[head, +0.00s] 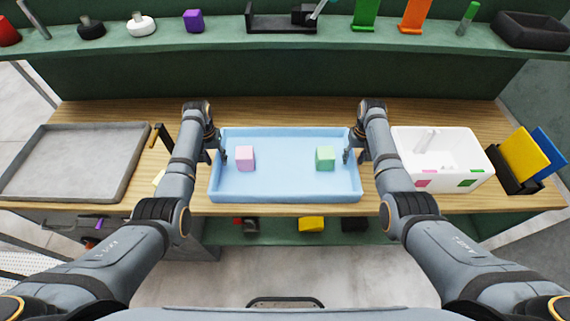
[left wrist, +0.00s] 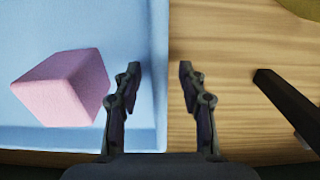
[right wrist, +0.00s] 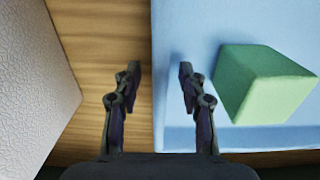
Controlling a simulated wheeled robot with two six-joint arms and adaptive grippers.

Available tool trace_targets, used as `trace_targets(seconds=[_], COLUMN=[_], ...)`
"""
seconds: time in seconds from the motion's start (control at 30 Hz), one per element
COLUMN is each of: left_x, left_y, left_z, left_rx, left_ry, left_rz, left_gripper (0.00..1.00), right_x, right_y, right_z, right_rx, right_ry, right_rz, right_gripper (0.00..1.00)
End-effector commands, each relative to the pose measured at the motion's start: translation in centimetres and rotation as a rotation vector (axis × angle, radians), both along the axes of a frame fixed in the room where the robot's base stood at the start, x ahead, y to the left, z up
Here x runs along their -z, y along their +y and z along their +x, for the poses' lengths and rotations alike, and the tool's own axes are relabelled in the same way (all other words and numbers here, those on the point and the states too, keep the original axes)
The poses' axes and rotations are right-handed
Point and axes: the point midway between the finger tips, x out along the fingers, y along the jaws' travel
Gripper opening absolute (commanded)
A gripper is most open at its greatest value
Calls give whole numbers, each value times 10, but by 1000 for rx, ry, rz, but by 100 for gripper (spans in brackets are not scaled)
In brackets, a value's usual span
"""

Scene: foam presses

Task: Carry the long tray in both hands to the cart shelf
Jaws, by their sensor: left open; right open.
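The long light-blue tray (head: 285,185) rests on the wooden bench, with a pink block (head: 244,158) in its left part and a green block (head: 325,158) in its right part. My left gripper (head: 217,156) is open at the tray's left wall; in the left wrist view its fingers (left wrist: 158,85) are on either side of the wall, with the pink block (left wrist: 66,88) beside the inner finger. My right gripper (head: 352,157) is open at the right wall; in the right wrist view its fingers (right wrist: 158,85) straddle that wall, the green block (right wrist: 262,82) just inside. The cart shelf cannot be made out.
A grey tray (head: 75,165) lies on the bench at the left. A white bin (head: 440,150) stands close to the right, then a black holder with yellow and blue boards (head: 525,155). A green shelf (head: 300,40) with several items runs along the back.

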Motion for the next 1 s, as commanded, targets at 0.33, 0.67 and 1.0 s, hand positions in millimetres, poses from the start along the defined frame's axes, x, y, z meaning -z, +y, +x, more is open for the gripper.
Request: trace_targets(seconds=[0.33, 0.67, 1.0], left_x=[6, 6, 5], left_y=[0, 0, 0], left_z=[0, 0, 0], left_rx=[0, 0, 0], left_ry=[0, 0, 0], left_rz=[0, 0, 0], left_gripper=[42, 2, 0], right_x=[6, 5, 5], right_y=[0, 0, 0], right_z=[0, 0, 0], right_rx=[0, 0, 0], right_ry=[-1, -1, -1], right_rz=[0, 0, 0], right_gripper=[42, 2, 0])
